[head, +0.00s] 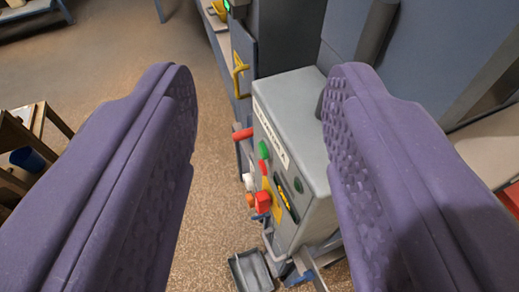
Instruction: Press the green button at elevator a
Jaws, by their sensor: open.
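A grey control box (290,110) stands in the middle, between the fingers in the picture, with a white label that appears to end in "A". On its front face is a green button (263,150) near the label, with a small red part just below it. A large red knob (263,202) is lower down beside a yellow plate. My gripper (258,85) is open and empty, its two purple fingers wide apart in the foreground. No contact with the box shows.
A red handle (243,134) sticks out left of the box; white and orange knobs are below it. A blue-grey cabinet with a yellow handle (239,75) stands behind. A grey tray (251,272) lies below. A wooden stand (30,135) is at left. Open floor lies between.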

